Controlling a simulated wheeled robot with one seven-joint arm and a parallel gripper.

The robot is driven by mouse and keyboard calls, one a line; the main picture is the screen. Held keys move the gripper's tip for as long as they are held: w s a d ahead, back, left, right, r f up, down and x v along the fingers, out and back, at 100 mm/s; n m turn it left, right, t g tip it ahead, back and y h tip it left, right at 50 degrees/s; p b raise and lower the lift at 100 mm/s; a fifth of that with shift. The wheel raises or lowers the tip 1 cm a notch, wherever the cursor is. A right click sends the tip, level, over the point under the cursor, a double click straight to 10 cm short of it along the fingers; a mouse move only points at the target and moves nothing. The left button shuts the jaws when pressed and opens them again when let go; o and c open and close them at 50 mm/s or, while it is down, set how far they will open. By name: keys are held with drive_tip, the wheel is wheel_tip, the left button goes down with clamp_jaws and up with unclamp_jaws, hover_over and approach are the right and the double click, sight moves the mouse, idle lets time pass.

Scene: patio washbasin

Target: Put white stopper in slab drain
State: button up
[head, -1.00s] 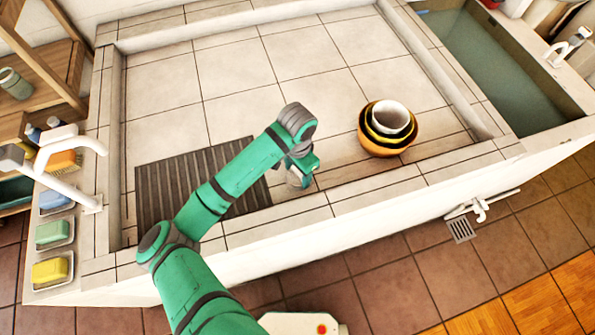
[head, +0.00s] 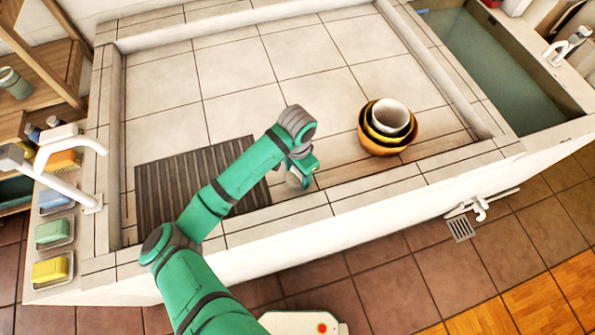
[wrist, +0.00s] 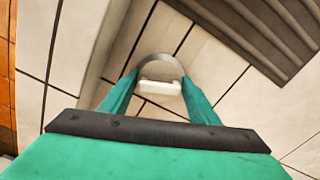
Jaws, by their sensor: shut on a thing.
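My gripper (head: 300,177) is low over the near right part of the tiled slab (head: 245,105), just right of the dark ribbed panel. In the wrist view its two green fingers are shut on the white stopper (wrist: 160,87), which shows as a pale block between the fingertips. A grey curved rim (wrist: 160,58) shows just beyond the stopper and looks like the slab drain. The fingers and stopper cover part of it. I cannot tell whether the stopper touches the rim. In the head view my wrist hides the stopper and the drain.
The dark ribbed panel (head: 165,185) lies left of my gripper. Nested bowls (head: 385,150) stand to the right. A raised tiled kerb (head: 290,212) runs along the near edge. A white tap (head: 65,160) and soap dishes (head: 52,268) are at the left. The slab's far middle is clear.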

sight(298, 173)
drive_tip(key=shift+f, duration=0.25)
drive_tip(key=o, duration=0.8)
drive_tip(key=shift+r, duration=0.1)
drive_tip(key=shift+r, duration=5.4)
